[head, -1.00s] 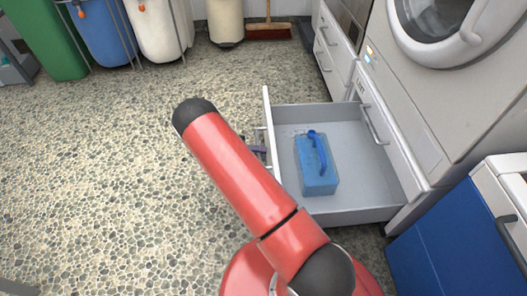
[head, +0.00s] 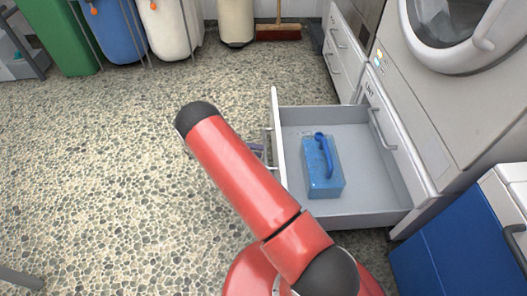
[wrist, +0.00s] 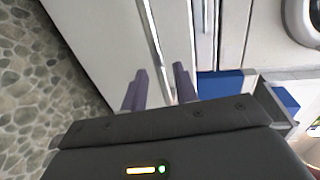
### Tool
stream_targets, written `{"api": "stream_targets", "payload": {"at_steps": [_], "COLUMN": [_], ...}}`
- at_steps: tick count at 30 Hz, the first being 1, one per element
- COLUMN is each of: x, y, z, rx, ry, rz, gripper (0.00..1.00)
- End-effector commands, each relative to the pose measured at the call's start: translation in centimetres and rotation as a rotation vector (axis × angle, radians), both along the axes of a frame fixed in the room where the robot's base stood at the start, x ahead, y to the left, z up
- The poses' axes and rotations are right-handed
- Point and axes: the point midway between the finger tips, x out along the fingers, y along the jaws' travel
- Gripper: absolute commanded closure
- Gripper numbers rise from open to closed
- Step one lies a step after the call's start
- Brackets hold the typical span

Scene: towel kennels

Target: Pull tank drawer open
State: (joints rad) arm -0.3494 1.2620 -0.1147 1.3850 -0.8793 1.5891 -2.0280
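The tank drawer (head: 300,115) stands pulled out from under the white machine, its grey inside facing up. A blue translucent tank (head: 322,180) with a darker blue handle lies in it. The drawer's white front panel (head: 278,140) faces left, with a bar handle (head: 267,135) on its outer side. My gripper (head: 257,151) is mostly hidden behind my red arm, low beside that front. In the wrist view my gripper's two fingers (wrist: 160,78) are apart, with the handle bar (wrist: 151,28) running between them. Gaps show beside the bar; I cannot tell if either finger touches it.
A round-doored machine (head: 425,95) stands above the drawer at right. A blue-sided cabinet (head: 445,250) stands at lower right. Green (head: 60,35), blue (head: 108,30) and white (head: 165,30) bins and a broom (head: 278,32) are at the back. The pebbled floor left is clear.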

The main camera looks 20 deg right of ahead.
Motion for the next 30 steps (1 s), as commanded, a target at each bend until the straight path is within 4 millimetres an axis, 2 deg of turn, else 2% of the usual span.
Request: {"api": "stream_targets", "payload": {"at_steps": [3, 9, 25, 28, 30], "x": [0.6, 1.1, 1.2, 1.2, 1.3], "y": [2.0, 3.6, 3.7, 3.5, 3.4], "z": [0.4, 0.7, 0.9, 2.2, 4.3], "rx": [0.002, 0.001, 0.002, 0.016, 0.038], "ry": [-0.002, 0.0, -0.003, -0.047, -0.118], "rz": [0.002, 0.001, -0.001, -0.02, -0.055], "gripper": [0.71, 0.71, 0.71, 0.71, 0.71]}}
